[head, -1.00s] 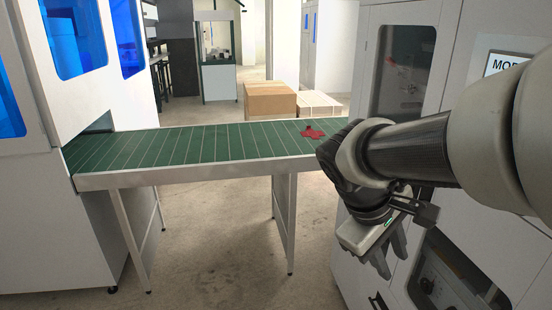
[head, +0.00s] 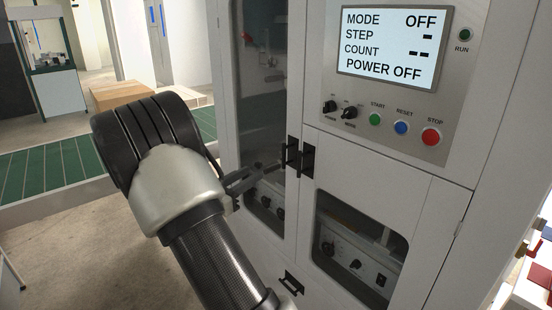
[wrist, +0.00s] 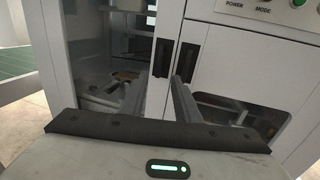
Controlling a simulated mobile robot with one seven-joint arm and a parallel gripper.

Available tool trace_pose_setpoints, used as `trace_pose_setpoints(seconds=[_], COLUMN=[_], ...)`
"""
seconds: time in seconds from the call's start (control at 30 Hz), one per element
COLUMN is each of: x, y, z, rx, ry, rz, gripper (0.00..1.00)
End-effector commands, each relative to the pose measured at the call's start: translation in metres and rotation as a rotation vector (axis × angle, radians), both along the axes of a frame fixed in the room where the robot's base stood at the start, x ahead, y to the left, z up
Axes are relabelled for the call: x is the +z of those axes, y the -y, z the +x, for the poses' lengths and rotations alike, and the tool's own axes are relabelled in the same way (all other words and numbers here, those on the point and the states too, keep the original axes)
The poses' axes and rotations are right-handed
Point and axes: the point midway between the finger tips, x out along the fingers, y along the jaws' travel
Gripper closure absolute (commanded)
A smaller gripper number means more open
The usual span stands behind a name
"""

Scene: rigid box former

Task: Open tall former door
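The tall former door (head: 264,95) is the narrow left door with a long dark window. It looks shut in the head view. Its black upright handle (head: 292,154) is on the door's right edge, beside a second black handle (head: 307,160) on the lower right door (head: 375,195). My gripper (head: 279,165) reaches in from the left, with its tips close to the tall door's handle. In the wrist view, my gripper (wrist: 159,80) is open, its fingers apart. The tall door's handle (wrist: 162,58) appears between and beyond the tips; I cannot tell if they touch it.
A control panel with a screen (head: 392,45) and buttons is above the lower right door. A low black handle (head: 291,284) is near the bottom. A green conveyor (head: 50,170) and cardboard box (head: 122,95) are at left. Open floor lies below the conveyor.

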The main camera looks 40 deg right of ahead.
Motion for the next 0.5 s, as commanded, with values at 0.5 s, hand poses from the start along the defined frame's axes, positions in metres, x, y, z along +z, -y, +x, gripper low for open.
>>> trace_pose_setpoints(seconds=[0.5], x=[0.000], y=[0.108], z=[0.032], rx=[-0.005], ry=[0.001], rz=[0.003], gripper=[0.71])
